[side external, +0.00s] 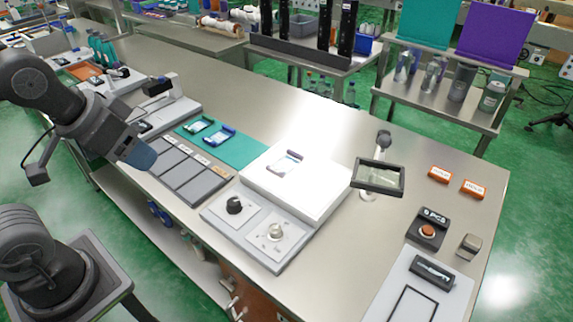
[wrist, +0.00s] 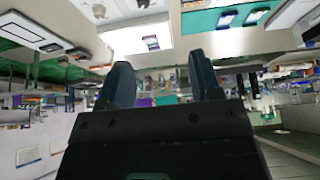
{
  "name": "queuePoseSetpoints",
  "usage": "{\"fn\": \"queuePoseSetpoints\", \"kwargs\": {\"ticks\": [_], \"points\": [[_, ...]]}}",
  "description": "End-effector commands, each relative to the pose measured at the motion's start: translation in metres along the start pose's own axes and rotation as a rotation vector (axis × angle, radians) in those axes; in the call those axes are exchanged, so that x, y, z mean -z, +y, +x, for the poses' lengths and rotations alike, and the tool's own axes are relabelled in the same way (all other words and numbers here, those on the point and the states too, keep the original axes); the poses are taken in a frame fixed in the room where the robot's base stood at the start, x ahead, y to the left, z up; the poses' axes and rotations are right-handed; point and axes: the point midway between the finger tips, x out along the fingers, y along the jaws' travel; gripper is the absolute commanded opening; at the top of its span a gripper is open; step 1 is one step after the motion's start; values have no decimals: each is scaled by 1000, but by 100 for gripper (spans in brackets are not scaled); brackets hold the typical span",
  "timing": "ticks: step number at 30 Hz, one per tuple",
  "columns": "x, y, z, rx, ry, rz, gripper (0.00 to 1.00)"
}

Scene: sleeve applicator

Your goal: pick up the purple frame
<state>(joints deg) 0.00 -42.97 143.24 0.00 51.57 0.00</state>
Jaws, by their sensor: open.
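A small frame with a purplish edge and a pale middle (side external: 286,163) lies flat on a raised white block (side external: 317,189). It also shows near the top of the wrist view (wrist: 151,43). My gripper (side external: 140,156) is at the left in the side view, above the grey panels and well apart from this frame. In the wrist view my gripper (wrist: 160,75) has its two dark fingers spread, with nothing between them. Two other frames, one green (side external: 200,125) and one blue (side external: 219,136), lie on a teal mat (side external: 240,150).
A grey plate with a black knob (side external: 234,205) and a pale knob (side external: 276,231) stands in front of the block. A magnifier on a stand (side external: 378,177) rises right of it. Orange labels (side external: 440,174) and a button box (side external: 427,230) are further right.

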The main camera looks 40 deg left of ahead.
Motion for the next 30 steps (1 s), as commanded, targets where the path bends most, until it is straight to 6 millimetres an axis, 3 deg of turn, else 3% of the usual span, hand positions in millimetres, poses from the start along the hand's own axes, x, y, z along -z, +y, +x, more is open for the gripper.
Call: {"fn": "queuePoseSetpoints", "kwargs": {"ticks": [4, 12, 20, 25, 30], "points": [[0, 0, 0, 0, 0, 0, 61], [0, 0, 0, 0, 0, 0, 85], [3, 0, 0, 0, -4, 0, 85], [31, 3, 1, -6, -58, -1, 85], [84, 11, 15, -13, -156, -1, 85]]}}
